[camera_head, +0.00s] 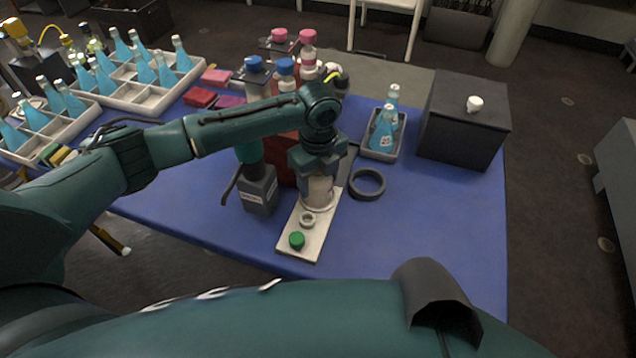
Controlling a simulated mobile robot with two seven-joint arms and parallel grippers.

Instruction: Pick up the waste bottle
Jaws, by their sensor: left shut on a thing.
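My left gripper (317,174) points down and is shut on a pale, cloudy bottle (319,191), which I take to be the waste bottle. Its upper part is hidden by the gripper. The bottle is upright over the far part of a white board (285,243); I cannot tell whether its base touches the board. A green cap (297,240) and a small pale ring (308,220) are on the near part of the board. My right gripper is not in view.
A black ring (367,185) lies to the right, before a grey tray with blue flasks (383,130) and a black box (463,140). White racks of blue flasks (150,98) fill the left. The table's front right is clear.

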